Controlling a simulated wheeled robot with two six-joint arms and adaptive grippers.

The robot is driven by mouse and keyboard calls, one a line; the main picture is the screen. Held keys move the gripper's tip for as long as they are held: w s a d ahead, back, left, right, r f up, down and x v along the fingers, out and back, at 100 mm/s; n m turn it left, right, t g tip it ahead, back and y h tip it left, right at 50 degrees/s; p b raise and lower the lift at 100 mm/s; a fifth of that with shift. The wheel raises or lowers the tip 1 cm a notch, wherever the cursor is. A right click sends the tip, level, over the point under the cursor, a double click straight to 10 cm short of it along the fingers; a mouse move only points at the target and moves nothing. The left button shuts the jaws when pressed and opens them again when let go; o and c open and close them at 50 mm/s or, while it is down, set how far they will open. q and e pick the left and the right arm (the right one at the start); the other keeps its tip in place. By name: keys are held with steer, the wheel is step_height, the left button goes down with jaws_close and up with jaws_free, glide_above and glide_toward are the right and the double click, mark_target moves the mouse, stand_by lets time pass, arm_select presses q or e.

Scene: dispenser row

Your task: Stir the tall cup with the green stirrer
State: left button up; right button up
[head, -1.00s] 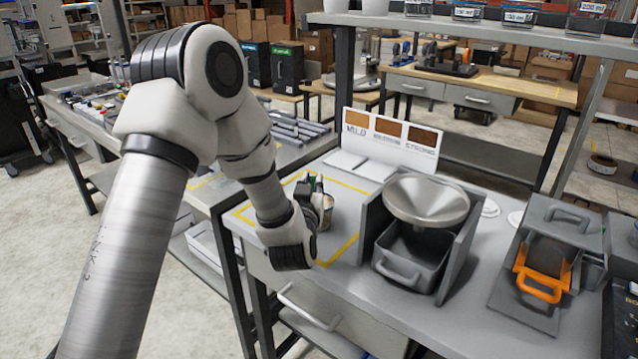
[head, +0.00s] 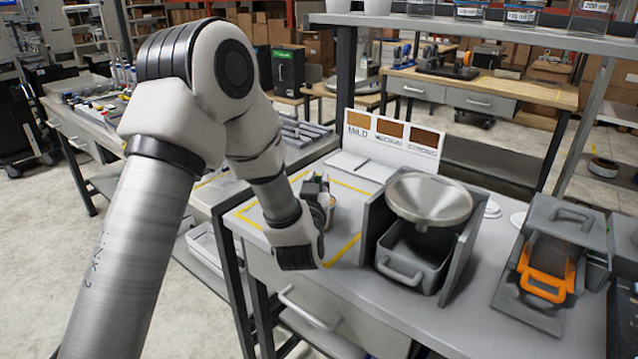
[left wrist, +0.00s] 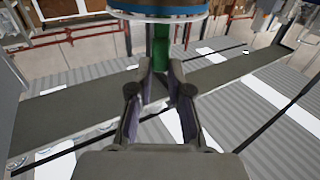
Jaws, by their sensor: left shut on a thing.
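My left gripper (head: 318,187) is at the yellow-outlined area of the bench. In the left wrist view (left wrist: 160,82) its fingers are shut on the green stirrer (left wrist: 161,48), which shows as a short green shaft between them. A small pale cup (head: 331,201) is right beside the fingers in the head view, mostly hidden by my gripper. A round thing with a blue band and pale rim (left wrist: 160,12) crosses the top of the left wrist view; I cannot tell if it is the cup. Whether the stirrer's lower end is inside the cup is hidden. My right gripper is not in view.
A metal funnel (head: 430,197) sits over a grey bin (head: 411,254) to the right of the gripper. Further right is a grey dispenser with an orange handle (head: 546,285). A sample board (head: 391,137) stands behind. The yellow-outlined bench surface left of the funnel is mostly clear.

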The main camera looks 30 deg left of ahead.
arm_select(q)
steer(key=o, duration=0.5)
steer(key=shift+c, duration=0.2)
steer(key=o, duration=0.4)
steer(key=shift+d+r, duration=0.1)
steer(key=shift+d, duration=0.15)
steer(key=shift+c, duration=0.2)
steer(key=shift+s, duration=0.15)
steer(key=v, duration=0.7)
